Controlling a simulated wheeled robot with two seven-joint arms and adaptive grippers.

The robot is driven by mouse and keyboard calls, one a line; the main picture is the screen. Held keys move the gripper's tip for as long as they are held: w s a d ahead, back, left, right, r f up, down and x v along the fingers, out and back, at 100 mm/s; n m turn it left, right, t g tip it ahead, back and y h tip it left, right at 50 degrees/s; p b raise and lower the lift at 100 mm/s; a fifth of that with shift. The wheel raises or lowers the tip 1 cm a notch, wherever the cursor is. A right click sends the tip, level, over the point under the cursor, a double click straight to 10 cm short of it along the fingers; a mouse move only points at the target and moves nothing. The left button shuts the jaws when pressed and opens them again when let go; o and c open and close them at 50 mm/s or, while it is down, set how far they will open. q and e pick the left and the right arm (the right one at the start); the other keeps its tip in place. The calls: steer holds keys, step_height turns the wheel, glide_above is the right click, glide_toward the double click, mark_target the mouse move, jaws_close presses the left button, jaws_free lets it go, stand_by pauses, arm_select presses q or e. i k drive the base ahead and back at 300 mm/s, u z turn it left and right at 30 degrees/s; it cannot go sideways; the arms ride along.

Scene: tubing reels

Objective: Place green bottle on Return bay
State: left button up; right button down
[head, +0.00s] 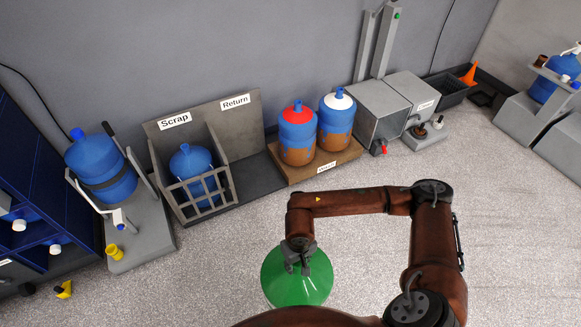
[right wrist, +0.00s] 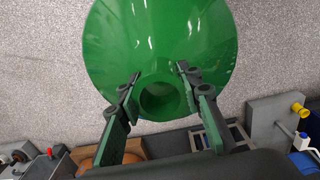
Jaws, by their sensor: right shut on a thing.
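The green bottle (head: 297,280) hangs below my right gripper (head: 300,262) at the bottom centre of the head view. In the right wrist view the two fingers (right wrist: 157,85) are shut around the neck of the green bottle (right wrist: 160,40), and its round body fills the upper middle. The Return bay is the dark floor strip (head: 256,180) below the "Return" sign (head: 235,102) on the grey back panel. No bottle stands on this strip. The bottle is in front of the bay, apart from it. My left gripper is not in view.
Left of the bay, a Scrap cage (head: 210,205) holds a blue bottle (head: 190,165). Right of it, a red-topped bottle (head: 297,135) and a white-topped bottle (head: 336,118) stand on a wooden platform (head: 325,165). The speckled floor (head: 220,255) in front is clear.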

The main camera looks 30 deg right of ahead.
mark_target(255, 173)
steer(key=z, duration=0.25)
steer(key=i, duration=1.85)
steer(key=u, duration=0.45)
